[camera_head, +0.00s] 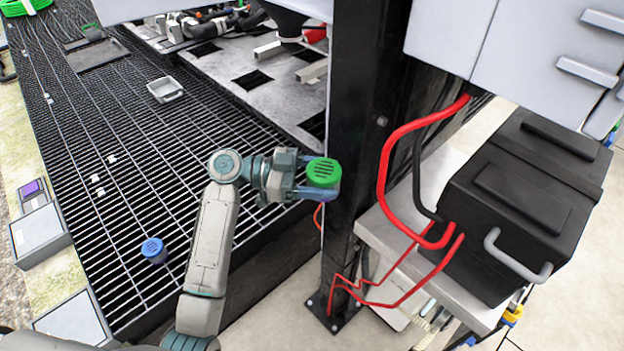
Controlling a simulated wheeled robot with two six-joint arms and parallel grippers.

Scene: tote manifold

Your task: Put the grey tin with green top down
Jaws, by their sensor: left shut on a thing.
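The grey tin with green top (323,171) is at the middle of the view, its round green lid with dark slots facing up. My left gripper (312,185) is shut on it, with its fingers around the tin's sides. The grey body is mostly hidden by the fingers and the lid. The tin is held beside the black post, at the right end of the black grating. I cannot tell its height or whether it touches the post. My right gripper is not in view.
A blue-topped tin (153,249) stands on the black grating (120,190), left of my left arm. A small grey tray (165,90) lies farther back. The black post (352,140) and red cables (385,180) are close on the right, beside a black box (520,205).

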